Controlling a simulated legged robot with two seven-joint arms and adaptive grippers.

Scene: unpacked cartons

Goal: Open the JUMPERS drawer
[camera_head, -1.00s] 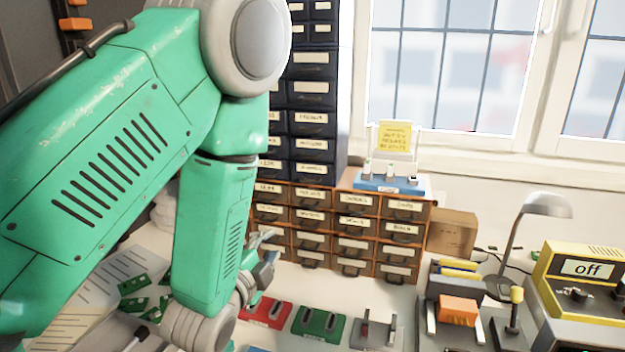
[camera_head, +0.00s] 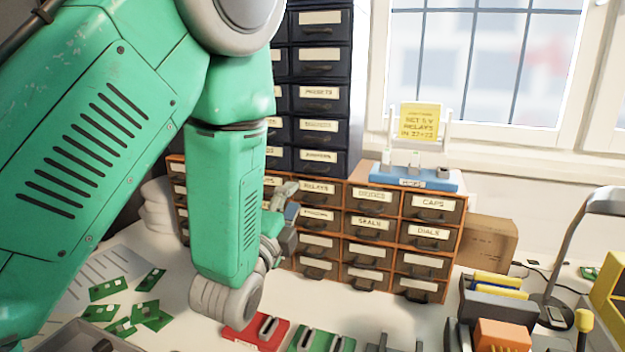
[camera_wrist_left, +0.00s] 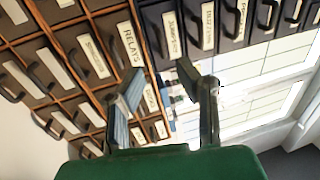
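The JUMPERS drawer (camera_head: 318,160) looks shut, at the bottom of the dark navy cabinet, just above the brown drawer block. In the left wrist view the JUMPERS drawer (camera_wrist_left: 172,30) is at the top middle, with its handle partly near the fingers. My left gripper (camera_head: 290,203) is in front of the brown drawers, below and left of the JUMPERS drawer. In the left wrist view my left gripper (camera_wrist_left: 161,80) is open and empty, its two fingers apart and pointing up at the drawer fronts. No contact with a handle shows. My right gripper is out of view.
The brown drawer block (camera_head: 460,235) carries a blue stand (camera_head: 415,180) with a yellow note (camera_head: 419,120). A cardboard box (camera_head: 490,240) stands to its right. Red (camera_head: 255,335) and green (camera_head: 320,340) holders lie in front. My left arm hides much of the left side.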

